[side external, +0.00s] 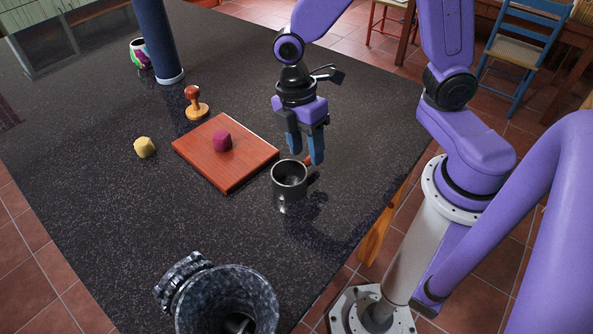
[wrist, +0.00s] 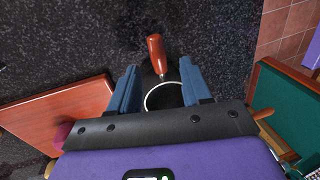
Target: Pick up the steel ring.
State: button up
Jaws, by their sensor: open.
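A thin, pale circular rim (wrist: 149,91) shows between my fingers in the wrist view, its lower part hidden by my gripper. I cannot tell whether it is the steel ring or the rim of a mug. In the side view a dark, shiny mug (side external: 289,191) stands on the table, just below and left of my fingertips. No separate ring can be made out there. An orange-brown handle (wrist: 156,53) with a thin metal neck lies beside the rim. My gripper (side external: 304,153) points down, open, with its blue fingers apart and nothing held. It also shows in the wrist view (wrist: 160,80).
A reddish board (side external: 229,178) with a maroon block (side external: 222,141) lies left of my gripper. A yellow block (side external: 145,148), a wooden stamp (side external: 195,106) and a dark column (side external: 158,42) stand farther left. A large dark speckled vessel (side external: 260,284) stands at the front. The table's right edge is close.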

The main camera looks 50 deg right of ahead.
jog(key=shift+s+f, duration=0.25)
jog(key=shift+f, duration=0.85)
grip_shut()
jog(key=shift+r, duration=0.1)
